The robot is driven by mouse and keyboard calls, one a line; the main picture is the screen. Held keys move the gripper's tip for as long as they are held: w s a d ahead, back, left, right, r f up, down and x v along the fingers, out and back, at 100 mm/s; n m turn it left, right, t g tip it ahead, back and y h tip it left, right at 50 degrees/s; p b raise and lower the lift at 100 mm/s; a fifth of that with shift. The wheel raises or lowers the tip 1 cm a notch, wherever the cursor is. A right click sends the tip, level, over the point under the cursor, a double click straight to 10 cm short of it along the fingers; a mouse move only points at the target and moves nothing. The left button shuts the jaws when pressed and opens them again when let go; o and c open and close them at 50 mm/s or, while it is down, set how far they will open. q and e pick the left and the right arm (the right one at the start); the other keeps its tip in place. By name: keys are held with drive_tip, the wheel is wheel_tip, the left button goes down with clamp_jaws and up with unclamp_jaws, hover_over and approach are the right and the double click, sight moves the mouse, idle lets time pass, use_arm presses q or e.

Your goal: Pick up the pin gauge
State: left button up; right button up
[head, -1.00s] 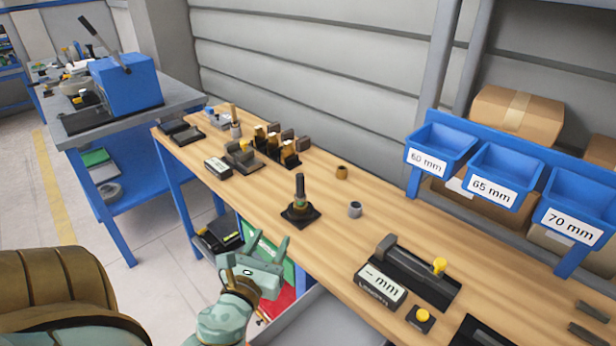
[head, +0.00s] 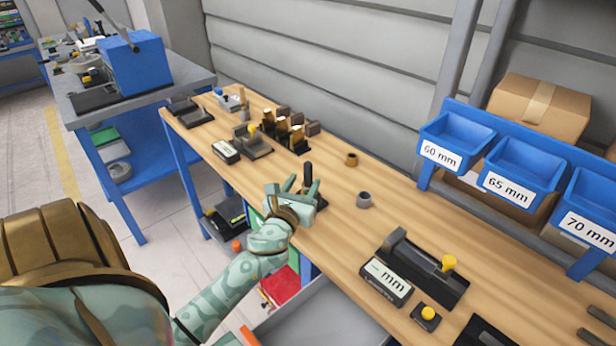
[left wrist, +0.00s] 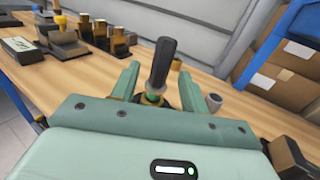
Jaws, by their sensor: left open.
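The pin gauge (left wrist: 161,66) stands upright on the wooden bench, with a black handle and a green band low down. In the head view only its dark top (head: 307,174) shows behind my left gripper (head: 303,188). In the left wrist view my left gripper (left wrist: 160,82) is open. Its two fingers point toward the gauge, which appears between them, near the fingertips. I cannot tell whether they touch it. The gauge's base is mostly hidden by the gripper. My right gripper is not in view.
A measuring device with a "mm" display (head: 386,281) stands at the front right. Blue bins (head: 457,140) hang behind. Blocks and fixtures stand at the far left.

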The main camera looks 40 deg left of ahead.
sight(307, 180)
use_arm(q)
drive_tip(key=x, duration=0.4)
drive_tip(key=shift+f, duration=0.2)
drive_tip(key=shift+d, duration=0.1)
clamp_jaws()
